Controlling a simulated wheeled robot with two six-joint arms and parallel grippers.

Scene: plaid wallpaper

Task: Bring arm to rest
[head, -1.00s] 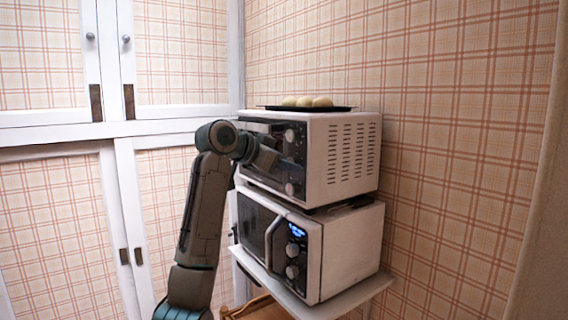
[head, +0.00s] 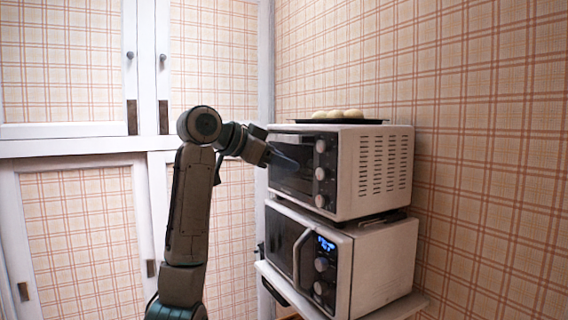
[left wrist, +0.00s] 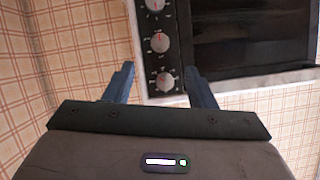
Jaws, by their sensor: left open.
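My left arm rises from the bottom of the head view and bends over toward the toaster oven. Its left gripper (head: 284,161) is in front of the upper part of the oven's front. I cannot tell from these views whether the fingertips touch the oven. My right gripper does not show.
A white toaster oven (head: 375,172) stands on a white microwave (head: 383,265), which sits on a shelf. A dark tray (head: 350,121) with several pale round buns (head: 335,114) lies on top of the oven. White cabinets (head: 75,130) stand at the left, a plaid wall at the right.

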